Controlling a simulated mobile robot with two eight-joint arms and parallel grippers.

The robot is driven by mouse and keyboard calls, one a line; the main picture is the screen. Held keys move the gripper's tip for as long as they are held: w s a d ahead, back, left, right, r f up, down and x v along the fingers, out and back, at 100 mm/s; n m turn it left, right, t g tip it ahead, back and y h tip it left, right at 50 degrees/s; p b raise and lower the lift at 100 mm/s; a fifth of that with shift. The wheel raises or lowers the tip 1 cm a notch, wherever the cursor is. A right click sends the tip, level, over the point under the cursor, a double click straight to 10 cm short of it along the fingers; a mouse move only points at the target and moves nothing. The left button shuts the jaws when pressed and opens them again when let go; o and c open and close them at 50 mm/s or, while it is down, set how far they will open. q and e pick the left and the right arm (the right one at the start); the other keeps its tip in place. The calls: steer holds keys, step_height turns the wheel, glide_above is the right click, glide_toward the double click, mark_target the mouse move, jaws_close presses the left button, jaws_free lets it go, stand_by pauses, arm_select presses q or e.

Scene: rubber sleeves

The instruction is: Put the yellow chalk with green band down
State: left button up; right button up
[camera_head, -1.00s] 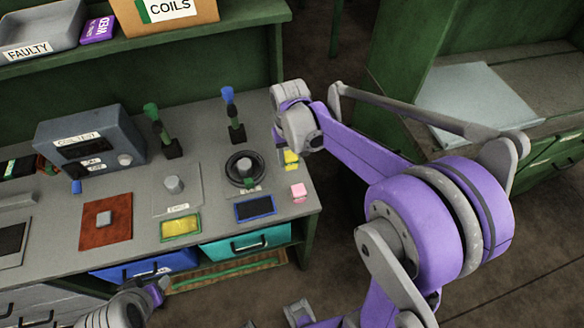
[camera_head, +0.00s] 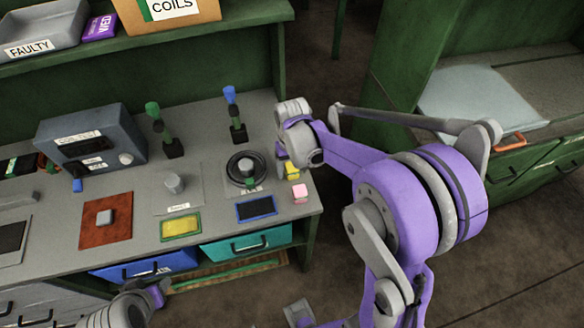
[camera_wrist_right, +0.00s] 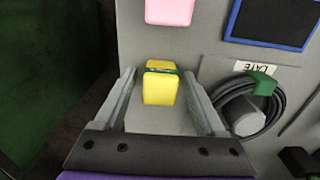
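The yellow chalk with a green band (camera_wrist_right: 160,88) is between the two fingers of my right gripper (camera_wrist_right: 159,74) in the right wrist view. The fingers are apart, with a narrow gap on each side of the chalk. The chalk appears to rest on the grey bench top. In the head view the chalk (camera_head: 292,169) is partly hidden by my right gripper, near the bench's right edge. My left gripper (camera_head: 157,292) is low in the head view, in front of the drawers; its fingers are too small to read.
A pink block (camera_head: 299,193) lies close to the chalk. A black cable coil (camera_head: 244,168) on a round post is to its left, and a blue-framed dark pad (camera_head: 256,208) is nearby. A blue-topped lever (camera_head: 235,115) stands behind. The bench's right edge is close.

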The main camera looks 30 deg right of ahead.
mark_target(292, 167)
steer(key=shift+r, duration=0.2)
step_height(292, 167, up, 12)
steer(key=p, duration=0.1)
steer(key=s+a+f+n+t, duration=0.1)
steer(key=s+a+f+t, duration=0.1)
steer(key=s, duration=0.5)
steer(key=s+a+f+n+t, duration=0.1)
steer(key=s+a+f+t, duration=0.1)
steer(key=s, duration=0.6)
steer(key=a+t, duration=0.1)
steer(key=a, duration=0.1)
steer(key=shift+a+f+n, duration=0.2)
steer(key=shift+a+n, duration=0.1)
steer(key=shift+a, duration=0.1)
steer(key=shift+s, duration=0.1)
